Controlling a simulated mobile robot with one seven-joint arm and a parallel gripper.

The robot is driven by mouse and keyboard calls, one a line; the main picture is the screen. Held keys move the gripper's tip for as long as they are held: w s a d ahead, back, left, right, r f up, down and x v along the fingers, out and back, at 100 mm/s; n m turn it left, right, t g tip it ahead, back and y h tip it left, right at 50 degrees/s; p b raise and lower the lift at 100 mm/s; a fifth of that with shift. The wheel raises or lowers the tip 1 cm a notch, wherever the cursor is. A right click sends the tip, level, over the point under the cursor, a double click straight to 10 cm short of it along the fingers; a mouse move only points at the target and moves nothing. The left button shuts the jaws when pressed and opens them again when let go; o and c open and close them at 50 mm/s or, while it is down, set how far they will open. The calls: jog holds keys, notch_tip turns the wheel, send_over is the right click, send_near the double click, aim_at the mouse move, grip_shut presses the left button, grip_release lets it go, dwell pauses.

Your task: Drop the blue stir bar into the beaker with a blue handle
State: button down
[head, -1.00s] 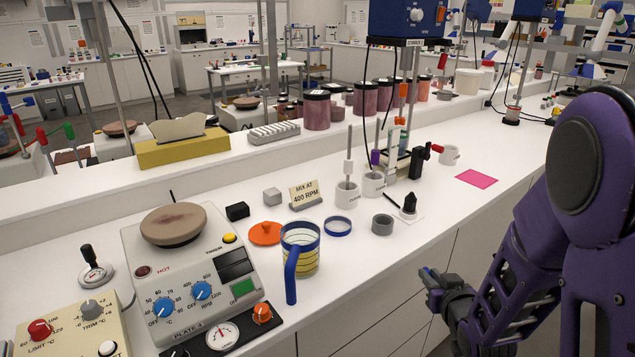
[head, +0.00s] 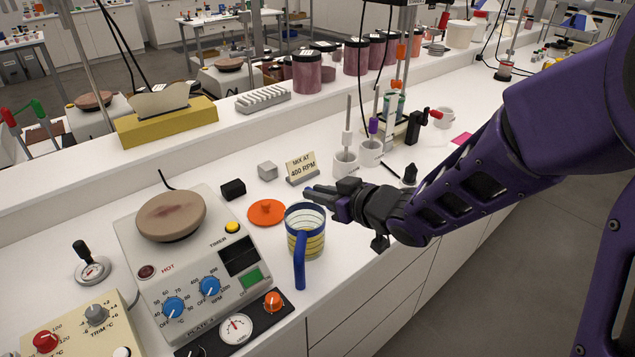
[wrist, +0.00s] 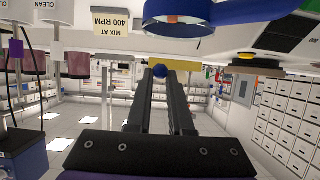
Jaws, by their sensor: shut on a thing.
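The beaker with a blue handle (head: 301,262) stands on the white bench, clear-walled with yellow bands and a blue rim. My gripper (head: 307,192) reaches in from the right, its fingertips at the beaker's far rim in the head view; the exact height above it is hard to tell. In the wrist view my gripper (wrist: 160,76) is shut on the blue stir bar (wrist: 161,70), which shows as a small blue end between the fingertips. The beaker's blue rim (wrist: 176,20) and handle (wrist: 250,11) show at the top there. The head view does not clearly show the bar.
A hot plate (head: 185,260) with knobs stands left of the beaker. An orange lid (head: 266,212) lies behind it, near a "MIX AT 400 RPM" sign (head: 301,168). White cups (head: 345,162) with upright rods stand farther back. The bench front edge is close on the right.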

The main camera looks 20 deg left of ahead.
jog(key=shift+f+b, duration=1.3)
jog(key=shift+f, duration=0.6)
jog(key=c, duration=0.7)
grip_release()
jog(key=shift+c, duration=0.2)
